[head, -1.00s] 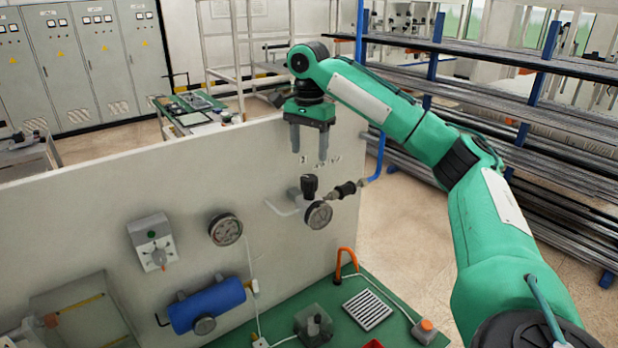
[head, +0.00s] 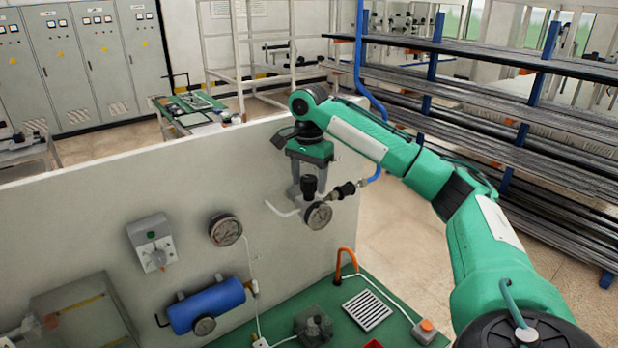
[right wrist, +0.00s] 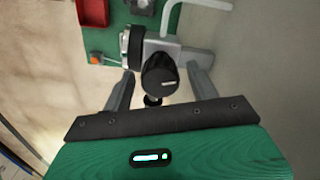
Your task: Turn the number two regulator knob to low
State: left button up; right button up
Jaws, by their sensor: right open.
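The regulator has a black knob (head: 309,186) on top and a round gauge (head: 318,215) on its front, and is mounted on the grey upright panel. In the right wrist view the knob (right wrist: 160,75) shows from above, with a pale mark on its top. My right gripper (head: 308,190) is open and points down at the regulator. In the right wrist view its two grey fingers (right wrist: 160,88) stand on either side of the knob, with gaps between. The number label by the regulator is hidden behind the gripper. My left gripper is out of view.
The grey panel (head: 80,215) also carries another gauge (head: 225,230), a control box with a dial (head: 152,243) and a blue cylinder (head: 206,304). A blue hose (head: 377,155) joins the regulator's right side.

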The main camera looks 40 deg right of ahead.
jog(key=shift+c, duration=0.3)
jog(key=c, duration=0.9)
jog(key=shift+n, duration=0.3)
